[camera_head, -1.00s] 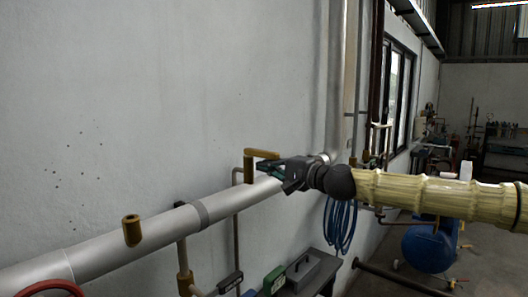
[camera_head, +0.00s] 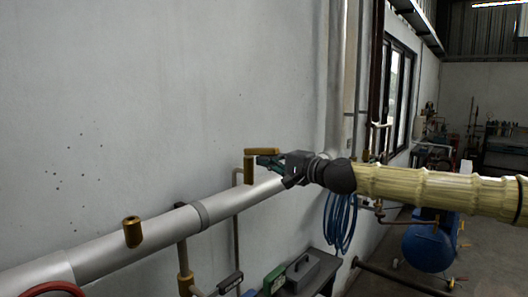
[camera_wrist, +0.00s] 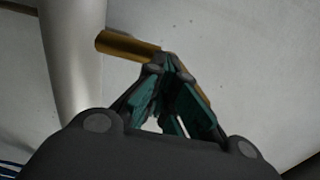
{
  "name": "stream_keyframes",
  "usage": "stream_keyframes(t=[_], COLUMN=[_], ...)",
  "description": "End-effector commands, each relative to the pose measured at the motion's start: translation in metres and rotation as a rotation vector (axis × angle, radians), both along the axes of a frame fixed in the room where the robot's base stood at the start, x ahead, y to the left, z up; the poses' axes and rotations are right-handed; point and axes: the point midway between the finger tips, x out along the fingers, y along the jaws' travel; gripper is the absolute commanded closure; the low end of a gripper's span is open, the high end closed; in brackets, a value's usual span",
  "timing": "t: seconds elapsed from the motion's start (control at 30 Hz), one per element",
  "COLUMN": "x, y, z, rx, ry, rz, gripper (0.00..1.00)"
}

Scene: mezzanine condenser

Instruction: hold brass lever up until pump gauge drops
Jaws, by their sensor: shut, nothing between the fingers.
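The brass lever (camera_head: 262,151) sits on a short brass post (camera_head: 249,172) on the pale grey pipe. Its arm points right and lies about level, tipped slightly up. My gripper (camera_head: 264,162) is shut and empty, its fingertips just under the lever's arm, seemingly touching it. In the wrist view, the brass piece (camera_wrist: 125,46) shows beyond the closed fingertips (camera_wrist: 167,68), and more brass shows partly hidden behind the right finger. No pump gauge can be made out in either view.
The grey pipe (camera_head: 140,248) runs along the wall, with another brass fitting (camera_head: 132,232) to the left. A blue hose coil (camera_head: 341,224) hangs below my wrist. A grey toolbox (camera_head: 303,270) and a green box (camera_head: 274,281) stand below. A blue tank (camera_head: 428,247) is at right.

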Motion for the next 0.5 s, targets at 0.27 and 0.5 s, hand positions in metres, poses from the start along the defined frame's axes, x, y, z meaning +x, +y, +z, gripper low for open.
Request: stream_keyframes(t=[0.27,0.5], x=[0.0,0.0], y=[0.0,0.0], z=[0.009,0.015], rx=[0.001,0.002], ry=[-0.002,-0.003], rz=[-0.001,-0.001], gripper=[1.0,1.0])
